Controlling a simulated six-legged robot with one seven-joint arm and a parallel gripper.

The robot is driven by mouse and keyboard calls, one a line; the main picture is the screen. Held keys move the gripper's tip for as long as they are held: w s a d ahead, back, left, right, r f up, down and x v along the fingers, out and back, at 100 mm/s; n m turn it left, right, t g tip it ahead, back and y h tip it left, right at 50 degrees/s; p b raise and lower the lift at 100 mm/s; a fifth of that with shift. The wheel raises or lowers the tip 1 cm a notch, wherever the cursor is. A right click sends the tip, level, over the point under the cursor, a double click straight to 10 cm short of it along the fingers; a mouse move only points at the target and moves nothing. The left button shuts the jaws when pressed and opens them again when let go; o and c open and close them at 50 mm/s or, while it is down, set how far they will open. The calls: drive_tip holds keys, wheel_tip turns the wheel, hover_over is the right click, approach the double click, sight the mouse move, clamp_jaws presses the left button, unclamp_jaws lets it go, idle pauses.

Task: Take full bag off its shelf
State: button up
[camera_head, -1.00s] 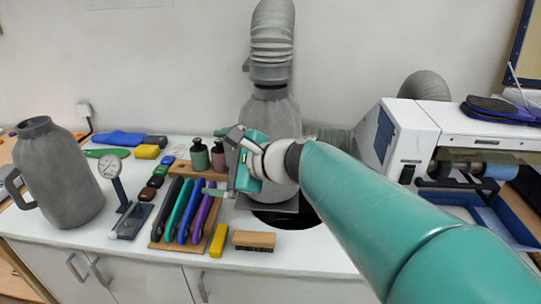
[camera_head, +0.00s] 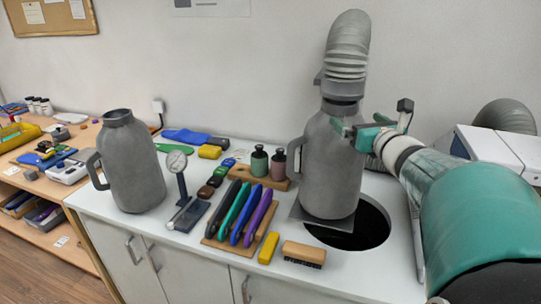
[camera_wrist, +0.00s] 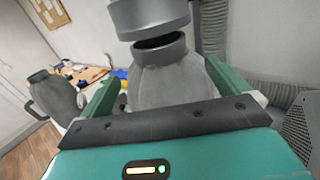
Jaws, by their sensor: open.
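A grey jug-shaped bag (camera_head: 330,170) with a side handle stands upright on a small dark shelf plate (camera_head: 303,217), under a ribbed hose with a grey collar (camera_head: 343,84). My gripper (camera_head: 352,131) is open at the upper right of this bag, close to its shoulder. In the wrist view the bag (camera_wrist: 165,78) shows between my two spread fingers (camera_wrist: 165,88), with the collar just above its open neck. I cannot tell whether the fingers touch it. A second, similar grey bag (camera_head: 132,165) stands on the counter at the left.
A round dark hole (camera_head: 375,228) opens in the white counter beside the shelf. A wooden rack of coloured tools (camera_head: 240,215), a brush (camera_head: 304,254), two small bottles and a dial gauge (camera_head: 177,165) crowd the left side. A white machine (camera_head: 490,150) stands at the right.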

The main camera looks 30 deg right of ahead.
sight(348, 114)
drive_tip(key=x, duration=0.7)
drive_tip(key=shift+w, duration=0.2)
drive_tip(key=shift+f, duration=0.1)
drive_tip(key=c, duration=1.6)
